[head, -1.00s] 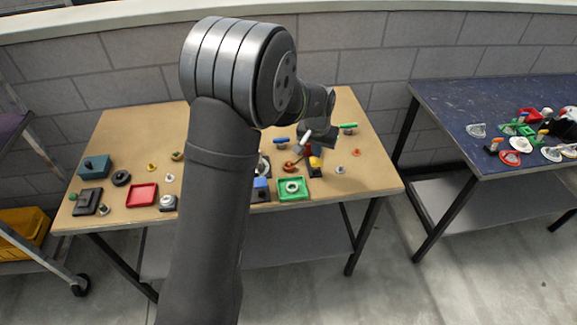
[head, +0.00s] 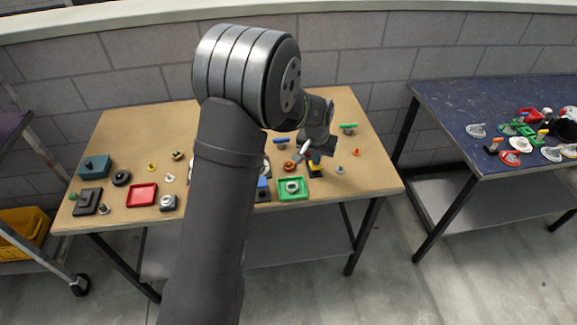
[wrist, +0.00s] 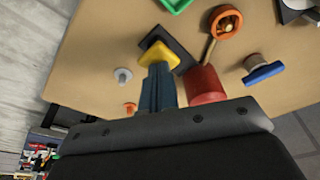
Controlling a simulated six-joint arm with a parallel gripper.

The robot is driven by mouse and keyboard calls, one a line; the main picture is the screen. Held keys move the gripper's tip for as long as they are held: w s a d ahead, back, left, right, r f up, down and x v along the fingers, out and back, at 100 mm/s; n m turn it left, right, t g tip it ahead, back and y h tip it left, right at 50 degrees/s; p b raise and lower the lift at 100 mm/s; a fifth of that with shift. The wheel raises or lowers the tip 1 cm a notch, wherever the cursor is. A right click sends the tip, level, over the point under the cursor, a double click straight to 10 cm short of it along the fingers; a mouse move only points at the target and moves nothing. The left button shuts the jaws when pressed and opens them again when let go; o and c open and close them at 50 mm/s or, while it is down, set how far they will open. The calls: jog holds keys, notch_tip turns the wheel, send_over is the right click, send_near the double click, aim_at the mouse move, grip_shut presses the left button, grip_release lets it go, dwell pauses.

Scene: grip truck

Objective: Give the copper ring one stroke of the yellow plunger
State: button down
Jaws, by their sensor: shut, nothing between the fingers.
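The yellow plunger (wrist: 158,54) sits over a black base (wrist: 178,52), with a red column (wrist: 205,84) beside it. In the head view the yellow (head: 315,168) shows just below my gripper (head: 316,156). In the wrist view my gripper (wrist: 158,68) is shut and empty, its fingertips at the plunger's near edge. I cannot tell if they touch it. A copper-orange ring (wrist: 215,33) lies to the right of the black base, with a brown rod by it. It also shows in the head view (head: 288,166).
A blue-handled piece (wrist: 263,73), a grey knob (wrist: 122,75) and a small orange piece (wrist: 130,107) stand nearby. The right part of the tan table (head: 374,180) is mostly clear.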

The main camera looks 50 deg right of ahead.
jog(key=shift+f, duration=0.35)
jog(key=shift+r, duration=1.95)
jog(key=shift+r, duration=2.5)
jog(key=shift+f, duration=3.15)
